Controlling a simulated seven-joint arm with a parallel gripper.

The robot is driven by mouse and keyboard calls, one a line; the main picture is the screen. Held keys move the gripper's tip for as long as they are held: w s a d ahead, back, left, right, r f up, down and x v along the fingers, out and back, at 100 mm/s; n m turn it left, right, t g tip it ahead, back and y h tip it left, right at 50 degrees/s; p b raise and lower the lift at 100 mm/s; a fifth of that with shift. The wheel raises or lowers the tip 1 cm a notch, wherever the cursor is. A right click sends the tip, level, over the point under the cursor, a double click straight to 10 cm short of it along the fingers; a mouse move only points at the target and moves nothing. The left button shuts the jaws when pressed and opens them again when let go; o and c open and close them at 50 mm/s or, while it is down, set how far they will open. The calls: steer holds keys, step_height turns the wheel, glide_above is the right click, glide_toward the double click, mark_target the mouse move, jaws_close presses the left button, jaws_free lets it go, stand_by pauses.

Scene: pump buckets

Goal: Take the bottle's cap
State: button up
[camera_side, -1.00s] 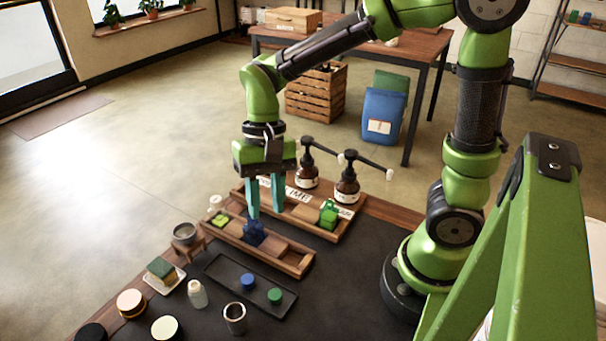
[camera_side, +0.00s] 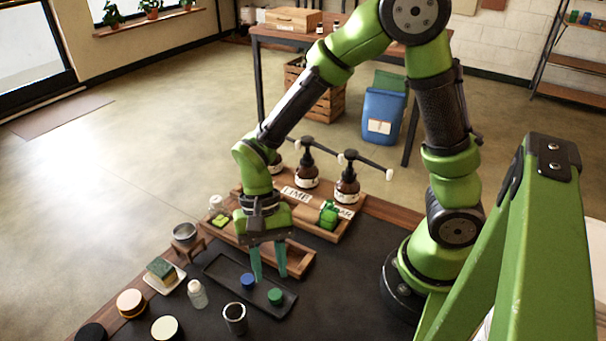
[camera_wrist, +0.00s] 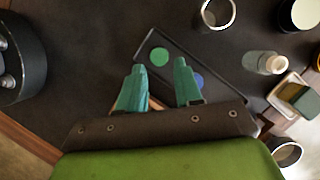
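A blue cap (camera_side: 247,281) and a green cap (camera_side: 275,297) lie apart on a black tray (camera_side: 222,266). In the wrist view the green cap (camera_wrist: 159,57) shows between and just beyond the fingertips, and the blue cap (camera_wrist: 198,80) is partly behind the right finger. My gripper (camera_side: 269,278) points down over the tray with its teal fingers apart and nothing between them. It also shows open in the wrist view (camera_wrist: 160,67). A green bottle (camera_side: 329,215) stands in the back wooden rack. The blue bottle in the front rack is hidden behind my gripper.
The front wooden rack (camera_side: 301,262) is just behind the tray. Dark pump bottles (camera_side: 347,186) stand at the back. A small clear bottle (camera_side: 197,294), a metal cup (camera_side: 235,318) and a sponge on a dish (camera_side: 162,270) are left and front. The mat right of the tray is clear.

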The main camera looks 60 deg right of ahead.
mark_target(275, 294)
steer(key=x, duration=0.5)
steer(key=shift+w+d+f, duration=0.1)
steer(key=shift+d+f, duration=0.05)
steer(key=shift+d, duration=0.1)
steer(key=shift+c, duration=0.3)
jaws_close()
